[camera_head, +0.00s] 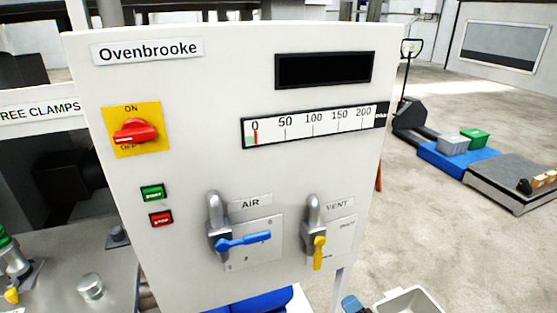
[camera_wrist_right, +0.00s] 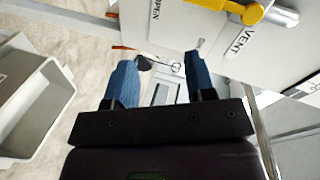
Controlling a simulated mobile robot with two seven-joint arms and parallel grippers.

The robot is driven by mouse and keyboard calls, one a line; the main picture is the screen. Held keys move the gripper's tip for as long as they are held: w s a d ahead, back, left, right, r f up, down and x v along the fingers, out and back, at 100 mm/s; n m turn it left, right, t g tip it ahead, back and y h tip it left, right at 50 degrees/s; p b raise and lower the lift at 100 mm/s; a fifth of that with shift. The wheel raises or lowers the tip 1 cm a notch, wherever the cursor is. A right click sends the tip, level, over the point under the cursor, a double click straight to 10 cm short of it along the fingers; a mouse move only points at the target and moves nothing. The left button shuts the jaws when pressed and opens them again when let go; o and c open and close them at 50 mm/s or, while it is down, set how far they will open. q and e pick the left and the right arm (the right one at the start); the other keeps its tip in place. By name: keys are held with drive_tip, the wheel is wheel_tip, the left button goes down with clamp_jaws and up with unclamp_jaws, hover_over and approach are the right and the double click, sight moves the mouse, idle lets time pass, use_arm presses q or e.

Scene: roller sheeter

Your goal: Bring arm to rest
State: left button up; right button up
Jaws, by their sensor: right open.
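My right gripper (camera_wrist_right: 160,60) is open and empty, its two blue fingers spread apart in the right wrist view. They are near the lower part of the white panel, with its yellow vent lever (camera_wrist_right: 240,10) at the top of that view. In the head view, a blue fingertip (camera_head: 352,303) shows at the bottom edge, to the right of the panel and apart from the levers. My left gripper is not in view.
The control panel (camera_head: 160,240) carries a red switch (camera_head: 135,132), a horizontal blue air lever (camera_head: 243,241) and a downward yellow vent lever (camera_head: 319,252). The gauge needle is near 0. A grey bin (camera_wrist_right: 62,82) lies left of my right gripper.

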drive_tip(key=s+d+f+n+g+h, duration=0.1)
drive_tip(key=s+d+f+n+h, duration=0.1)
drive_tip(key=s+d+n, duration=0.3)
drive_tip(key=s+d+f+n+g+h, duration=0.2)
drive_tip(key=s+d+f+n, duration=0.3)
drive_tip(key=s, duration=0.6)
drive_tip(key=shift+s+d+f+n, duration=0.15)
drive_tip(key=shift+s+f+n, duration=0.15)
drive_tip(key=shift+n, duration=0.6)
idle(0.6)
drive_tip(key=shift+w+d, duration=0.1)
